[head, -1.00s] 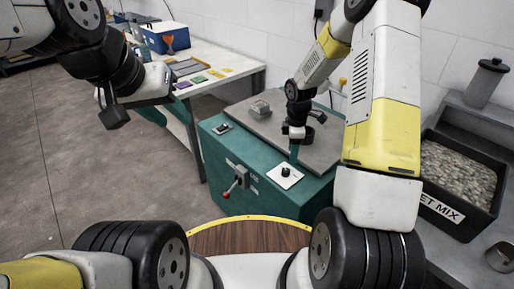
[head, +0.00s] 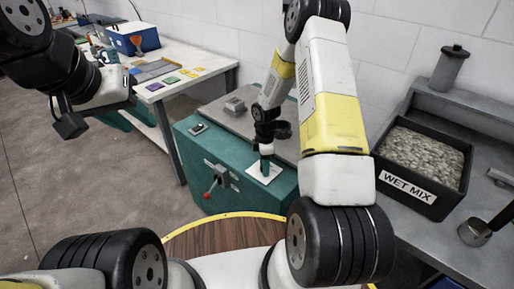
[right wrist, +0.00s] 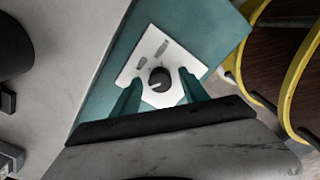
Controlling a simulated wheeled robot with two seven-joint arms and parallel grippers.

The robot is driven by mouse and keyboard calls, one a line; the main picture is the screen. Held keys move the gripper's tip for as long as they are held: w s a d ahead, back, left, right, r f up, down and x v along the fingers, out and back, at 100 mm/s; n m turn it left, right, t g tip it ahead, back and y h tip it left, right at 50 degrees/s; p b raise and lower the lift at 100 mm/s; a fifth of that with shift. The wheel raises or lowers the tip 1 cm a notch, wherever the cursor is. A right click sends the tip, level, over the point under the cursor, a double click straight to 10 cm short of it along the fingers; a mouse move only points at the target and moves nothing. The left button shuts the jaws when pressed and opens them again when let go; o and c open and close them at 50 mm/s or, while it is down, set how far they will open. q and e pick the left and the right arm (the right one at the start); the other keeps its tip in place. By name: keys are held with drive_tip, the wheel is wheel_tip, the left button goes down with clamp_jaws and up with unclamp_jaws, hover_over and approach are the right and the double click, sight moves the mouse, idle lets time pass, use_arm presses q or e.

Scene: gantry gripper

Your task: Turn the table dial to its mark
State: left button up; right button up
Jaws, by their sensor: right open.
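The dial (right wrist: 160,80) is a round black knob on a white plate (right wrist: 150,53) set in the teal top of a cabinet. Two small grey marks show on the plate beside the knob; I cannot read them. A small pale spot shows on the knob. My right gripper (right wrist: 159,79) is open, its two teal fingers on either side of the knob with gaps visible. In the head view the right gripper (head: 266,163) points down over the plate (head: 261,177) and hides the dial. My left gripper (head: 68,122) hangs at the left, away from the cabinet; its jaws are unclear.
The teal cabinet (head: 190,152) has a red-tipped lever (head: 211,190) on its front and a grey box (head: 235,105) on top. A bench (head: 218,70) with coloured cards stands behind left. A black WET MIX tub (head: 405,187) stands on a counter at right.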

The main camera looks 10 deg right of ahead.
clamp_jaws()
